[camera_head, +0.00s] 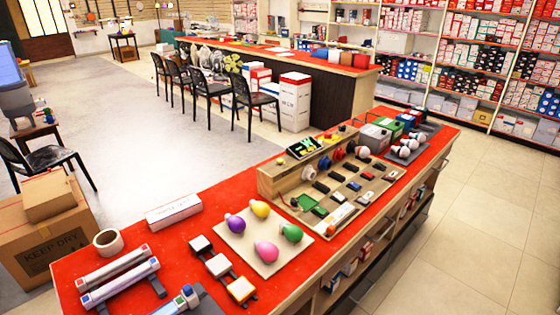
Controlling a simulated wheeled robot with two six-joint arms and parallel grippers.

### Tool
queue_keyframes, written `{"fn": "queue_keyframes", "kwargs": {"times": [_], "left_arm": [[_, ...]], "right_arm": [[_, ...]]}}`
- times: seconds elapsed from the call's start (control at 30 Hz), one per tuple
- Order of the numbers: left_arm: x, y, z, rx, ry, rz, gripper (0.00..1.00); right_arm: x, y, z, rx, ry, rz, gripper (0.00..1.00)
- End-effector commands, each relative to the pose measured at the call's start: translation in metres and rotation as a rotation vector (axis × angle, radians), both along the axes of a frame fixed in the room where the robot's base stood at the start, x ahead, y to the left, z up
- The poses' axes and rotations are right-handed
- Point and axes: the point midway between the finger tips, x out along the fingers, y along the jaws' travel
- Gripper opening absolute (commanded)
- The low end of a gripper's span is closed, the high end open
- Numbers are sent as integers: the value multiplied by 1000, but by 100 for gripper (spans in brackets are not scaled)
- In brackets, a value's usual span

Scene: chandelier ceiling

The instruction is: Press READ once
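I cannot make out the word READ on anything in the head view. A small dark device with a green display (303,148) stands at the back edge of the wooden sorting tray (268,186). Neither of my grippers is in view.
A pale board (250,256) holds coloured bulbs on the red counter (205,205). Tubes with coloured ends (120,275), a tape roll (108,241) and a white box (173,211) lie to the left. Grey and green boxes (374,139) stand at the counter's far end.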

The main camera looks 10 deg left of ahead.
Motion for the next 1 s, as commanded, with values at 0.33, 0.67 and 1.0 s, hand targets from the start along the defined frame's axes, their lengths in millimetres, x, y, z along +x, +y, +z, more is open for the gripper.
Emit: {"fn": "queue_keyframes", "kwargs": {"times": [0.33,0.67,1.0], "left_arm": [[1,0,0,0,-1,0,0],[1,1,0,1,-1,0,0],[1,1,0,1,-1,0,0]], "right_arm": [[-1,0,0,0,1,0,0],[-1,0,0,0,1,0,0],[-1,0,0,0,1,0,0]]}}
